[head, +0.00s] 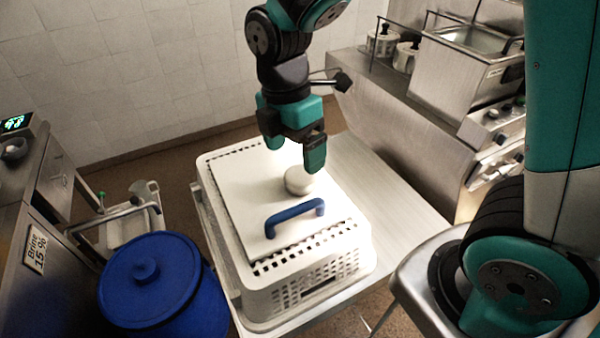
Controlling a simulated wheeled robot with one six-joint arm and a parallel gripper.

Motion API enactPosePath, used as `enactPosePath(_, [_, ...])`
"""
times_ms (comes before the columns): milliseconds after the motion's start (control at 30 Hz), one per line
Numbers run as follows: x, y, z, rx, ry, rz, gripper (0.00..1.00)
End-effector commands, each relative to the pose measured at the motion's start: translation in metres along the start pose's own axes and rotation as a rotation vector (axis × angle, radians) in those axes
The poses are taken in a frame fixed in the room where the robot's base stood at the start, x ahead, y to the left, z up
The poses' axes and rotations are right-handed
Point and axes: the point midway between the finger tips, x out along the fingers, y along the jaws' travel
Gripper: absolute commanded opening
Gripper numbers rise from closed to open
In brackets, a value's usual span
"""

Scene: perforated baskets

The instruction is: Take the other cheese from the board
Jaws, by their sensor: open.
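A round white cheese (299,181) sits on the white board (240,195), right of its middle. The board has a blue handle (295,215) at its near end and lies on top of a white perforated basket (315,285). My gripper (295,157) is open and points down above the board, just behind and over the cheese. One fingertip shows close above the cheese; I cannot tell whether it touches. I see only one cheese on the board; the area behind my gripper is partly hidden.
A blue lidded barrel (160,285) stands at the left front, near a sign reading "Brine 15 %" (35,248). The basket rests on a pale table (390,190) with free room on its right. A steel counter with a vat (465,70) stands at the back right.

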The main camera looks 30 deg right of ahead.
Motion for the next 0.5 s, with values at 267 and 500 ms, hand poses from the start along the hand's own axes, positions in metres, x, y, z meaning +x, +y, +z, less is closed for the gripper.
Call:
enactPosePath(267, [0.023, -0.002, -0.002, -0.002, -0.001, -0.007, 0.91])
enactPosePath(500, [0.056, -0.001, -0.002, -0.002, 0.0, -0.002, 0.91])
